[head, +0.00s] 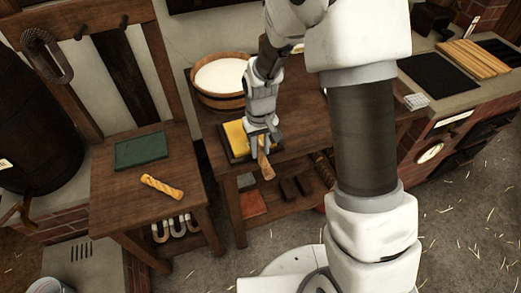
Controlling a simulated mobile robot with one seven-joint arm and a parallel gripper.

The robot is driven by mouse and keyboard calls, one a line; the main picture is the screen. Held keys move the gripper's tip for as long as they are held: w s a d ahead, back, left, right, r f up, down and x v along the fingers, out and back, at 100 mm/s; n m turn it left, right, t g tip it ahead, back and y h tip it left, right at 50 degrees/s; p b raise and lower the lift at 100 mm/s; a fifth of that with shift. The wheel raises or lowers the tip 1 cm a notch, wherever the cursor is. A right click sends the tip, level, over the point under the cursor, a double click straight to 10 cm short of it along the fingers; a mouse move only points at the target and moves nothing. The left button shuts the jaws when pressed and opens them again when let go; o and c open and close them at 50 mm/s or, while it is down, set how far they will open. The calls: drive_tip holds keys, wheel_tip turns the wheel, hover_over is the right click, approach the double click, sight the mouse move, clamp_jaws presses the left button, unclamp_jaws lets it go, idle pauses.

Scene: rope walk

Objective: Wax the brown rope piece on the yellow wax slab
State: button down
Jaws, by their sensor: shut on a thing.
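The yellow wax slab (236,139) lies in a dark tray on the middle wooden table. My gripper (263,141) points down at the slab's right side and covers part of it. It is shut on the brown rope piece (266,167), whose short tan-brown end sticks out below the fingers toward the table's front edge. The rest of the piece is hidden by the fingers. I cannot tell whether the piece touches the slab.
A wooden tub of white stuff (219,77) stands behind the slab. A side table on the left holds a yellow rope piece (162,187) and a green mat (142,150). A dark mat (438,79) and wooden rods (473,59) lie on the right counter.

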sight(259, 148)
drive_tip(key=shift+w+a, duration=0.1)
drive_tip(key=shift+w, duration=0.3)
wheel_tip(259, 148, up, 3)
drive_tip(key=shift+w+p, duration=0.15)
drive_tip(key=shift+p, duration=0.65)
drive_tip(key=shift+r+p, duration=1.85)
drive_tip(key=shift+r, duration=0.8)
